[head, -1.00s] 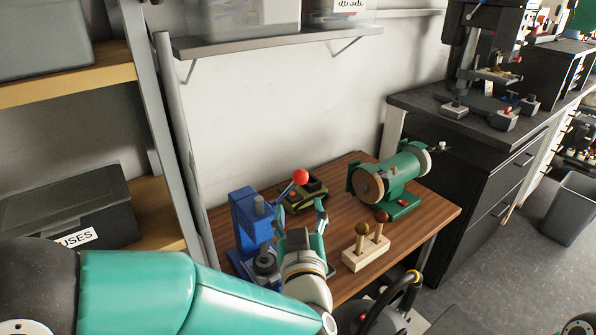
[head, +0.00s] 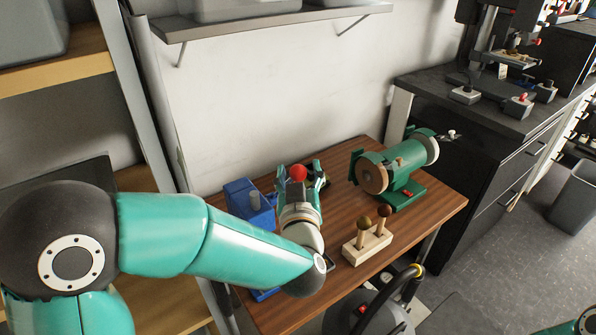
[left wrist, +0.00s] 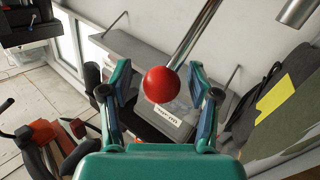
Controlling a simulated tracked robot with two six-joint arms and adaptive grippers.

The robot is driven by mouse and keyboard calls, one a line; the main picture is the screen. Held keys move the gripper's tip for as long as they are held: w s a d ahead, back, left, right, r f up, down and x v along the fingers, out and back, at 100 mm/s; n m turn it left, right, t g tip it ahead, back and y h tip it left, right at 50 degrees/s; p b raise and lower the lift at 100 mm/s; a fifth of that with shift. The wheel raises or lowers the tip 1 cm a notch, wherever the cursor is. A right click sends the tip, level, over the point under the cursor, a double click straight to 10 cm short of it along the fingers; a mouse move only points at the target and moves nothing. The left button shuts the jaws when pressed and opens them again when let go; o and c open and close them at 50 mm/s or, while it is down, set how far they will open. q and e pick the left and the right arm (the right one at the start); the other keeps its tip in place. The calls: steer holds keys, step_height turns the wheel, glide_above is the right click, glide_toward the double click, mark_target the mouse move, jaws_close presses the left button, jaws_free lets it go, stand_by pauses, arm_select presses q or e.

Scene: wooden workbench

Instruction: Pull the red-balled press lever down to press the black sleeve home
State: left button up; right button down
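The red ball (head: 298,173) tops the press lever. In the left wrist view, the ball (left wrist: 161,84) appears between my left fingers with gaps on both sides. The metal lever rod (left wrist: 196,36) runs up and right from it. My left gripper (head: 300,180) is open at the ball, above the bench. The blue press (head: 240,198) stands at the bench's left side, its lower part mostly hidden behind my left arm. The black sleeve is hidden. My right gripper is not in view.
A green grinder (head: 395,172) stands at the back right of the wooden bench (head: 412,228). A wooden block with ball-topped pegs (head: 367,243) stands right of my gripper. A wall shelf (head: 270,25) hangs above. A black hose (head: 390,295) rises at the front edge.

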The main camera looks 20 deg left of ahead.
arm_select(q)
steer(key=shift+a, duration=0.1)
jaws_close()
